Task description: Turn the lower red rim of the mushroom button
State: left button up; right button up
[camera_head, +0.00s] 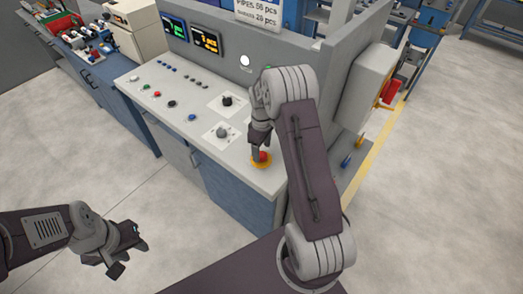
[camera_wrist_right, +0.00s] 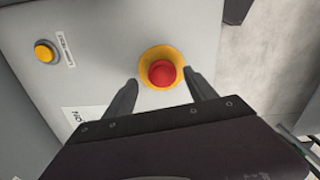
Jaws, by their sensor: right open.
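The red mushroom button (camera_head: 263,157) with its yellow base ring (camera_head: 260,165) sits near the front right corner of the grey console top (camera_head: 166,81). In the right wrist view the red cap (camera_wrist_right: 162,73) shows round inside the yellow ring (camera_wrist_right: 147,59). My right gripper (camera_head: 261,152) is open above the button. Its fingers (camera_wrist_right: 161,88) stand to either side of the button, with gaps between them and the red cap.
A yellow button (camera_wrist_right: 45,51) shows in the wrist view. A grey upright panel (camera_head: 250,65) rises behind. Open floor (camera_head: 120,200) lies in front.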

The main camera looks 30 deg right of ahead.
jog(key=shift+s+a+f, duration=0.2)
jog(key=shift+s+f, duration=0.1)
jog(key=shift+f, duration=0.4)
jog(key=shift+w+d+f, duration=0.1)
jog(key=shift+w+f, duration=0.05)
jog(key=shift+f, duration=0.1)
jog(key=c, duration=1.4)
